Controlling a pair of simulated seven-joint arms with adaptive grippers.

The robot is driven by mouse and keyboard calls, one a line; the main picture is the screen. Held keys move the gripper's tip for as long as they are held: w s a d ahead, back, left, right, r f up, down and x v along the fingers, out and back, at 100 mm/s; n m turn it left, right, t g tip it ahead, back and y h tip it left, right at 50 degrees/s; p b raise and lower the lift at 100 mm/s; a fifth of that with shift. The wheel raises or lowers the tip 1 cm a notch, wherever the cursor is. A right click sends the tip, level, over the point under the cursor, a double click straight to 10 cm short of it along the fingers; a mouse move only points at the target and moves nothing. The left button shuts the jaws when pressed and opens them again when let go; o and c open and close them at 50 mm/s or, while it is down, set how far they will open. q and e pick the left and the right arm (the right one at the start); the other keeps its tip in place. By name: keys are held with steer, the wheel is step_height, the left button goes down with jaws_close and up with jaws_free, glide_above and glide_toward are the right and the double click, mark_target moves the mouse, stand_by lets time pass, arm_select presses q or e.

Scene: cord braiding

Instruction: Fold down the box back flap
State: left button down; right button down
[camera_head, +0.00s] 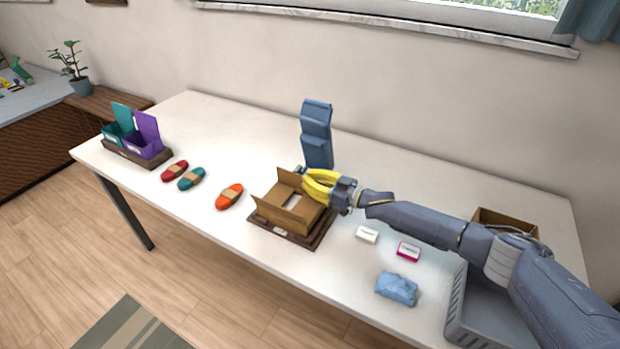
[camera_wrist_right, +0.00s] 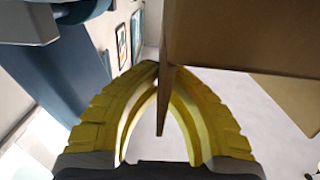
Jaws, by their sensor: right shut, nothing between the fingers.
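The brown cardboard box (camera_head: 292,215) sits on a dark wooden tray (camera_head: 309,242) near the table's middle, with flaps raised at its front and left. Its back flap (camera_head: 286,178) appears upright behind the opening, partly hidden by my right gripper. My right gripper (camera_head: 305,178) has yellow fingers, shut and empty, at the box's back right corner. In the right wrist view, the closed fingertips (camera_wrist_right: 150,68) are beside a brown cardboard panel (camera_wrist_right: 240,35). A thin cardboard edge (camera_wrist_right: 165,100) crosses in front of the fingers; whether they touch is unclear. My left gripper is not in view.
A tall blue object (camera_head: 316,135) stands behind the box. Red, teal and orange cord bundles (camera_head: 229,196) lie left of it. Small boxes (camera_head: 367,235), a blue crumpled packet (camera_head: 397,288) and a grey crate (camera_head: 462,325) are right. Purple and teal boxes (camera_head: 143,140) stand far left.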

steer(key=shift+s+a+f+n, duration=0.15)
steer(key=shift+s+n, duration=0.2)
steer(key=shift+n, duration=0.4)
steer(key=shift+s+a+r+n, duration=0.15)
steer(key=shift+s+n, duration=0.15)
steer(key=shift+n, duration=0.45)
steer(key=shift+f, duration=0.1)
steer(key=c, duration=2.1)
jaws_free()
steer(key=o, duration=0.5)
steer(key=shift+d, duration=0.1)
steer(key=v, duration=1.1)
steer(key=shift+s+d, duration=0.2)
steer(key=shift+d, duration=0.15)
